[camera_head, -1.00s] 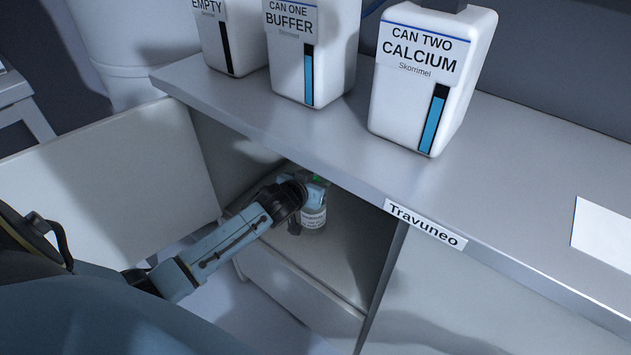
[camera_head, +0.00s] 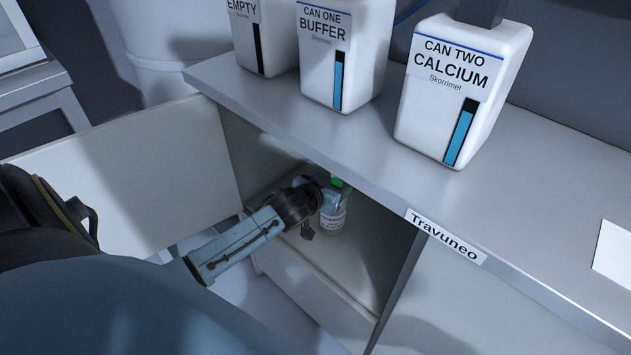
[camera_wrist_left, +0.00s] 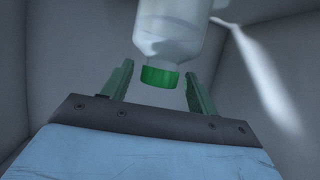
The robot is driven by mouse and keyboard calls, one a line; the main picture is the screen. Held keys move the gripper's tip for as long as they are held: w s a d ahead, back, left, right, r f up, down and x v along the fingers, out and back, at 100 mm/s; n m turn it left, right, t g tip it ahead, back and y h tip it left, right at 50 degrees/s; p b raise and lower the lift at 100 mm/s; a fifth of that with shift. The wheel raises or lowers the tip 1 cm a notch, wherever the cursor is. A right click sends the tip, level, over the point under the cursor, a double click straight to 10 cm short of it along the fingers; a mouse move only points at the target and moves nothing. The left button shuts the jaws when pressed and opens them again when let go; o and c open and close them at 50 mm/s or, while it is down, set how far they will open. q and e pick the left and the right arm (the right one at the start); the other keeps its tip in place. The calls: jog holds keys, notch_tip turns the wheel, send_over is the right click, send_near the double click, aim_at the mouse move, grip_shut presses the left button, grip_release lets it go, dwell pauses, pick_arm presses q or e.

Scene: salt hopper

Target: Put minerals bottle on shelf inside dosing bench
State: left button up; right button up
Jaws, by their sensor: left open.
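The minerals bottle (camera_head: 333,218) is a clear-white bottle with a label and a green cap. It stands upright on the shelf (camera_head: 345,262) inside the dosing bench (camera_head: 310,118). My left gripper (camera_head: 328,196) reaches into the open compartment beside the bottle and partly covers it. In the left wrist view the bottle (camera_wrist_left: 170,32) shows with its green cap between and just beyond the spread green fingers (camera_wrist_left: 158,88), with gaps on both sides. The left gripper is open. My right gripper is not in view.
The open cabinet door (camera_head: 140,170) stands to the left of the compartment. The bench top overhangs the opening and carries a can marked EMPTY (camera_head: 262,35), the buffer can (camera_head: 345,50) and the calcium can (camera_head: 462,85). A divider bounds the compartment on the right.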

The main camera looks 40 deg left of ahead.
pick_arm(q)
jog(key=a+p+v, duration=0.1)
jog(key=p+v, duration=0.3)
jog(key=v, duration=0.5)
jog(key=s+d+f+m+g, duration=0.1)
jog(key=s+d+f+g, duration=0.2)
jog(key=s, duration=0.3)
jog(key=s+d+f+m+g, duration=0.1)
jog(key=s+d+f+g, duration=0.2)
jog(key=s, duration=0.4)
jog(key=s+d+f+m+g+h, duration=0.1)
jog(key=s+d+f+g, duration=0.3)
jog(key=s, duration=0.3)
jog(key=shift+s+d+f, duration=0.15)
jog(key=shift+s+f, duration=0.1)
jog(key=shift+f, duration=0.1)
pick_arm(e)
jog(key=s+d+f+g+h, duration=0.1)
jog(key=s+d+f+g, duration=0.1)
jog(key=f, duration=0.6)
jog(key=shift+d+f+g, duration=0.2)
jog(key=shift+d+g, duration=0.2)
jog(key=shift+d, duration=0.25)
pick_arm(q)
jog(key=shift+c, duration=0.2)
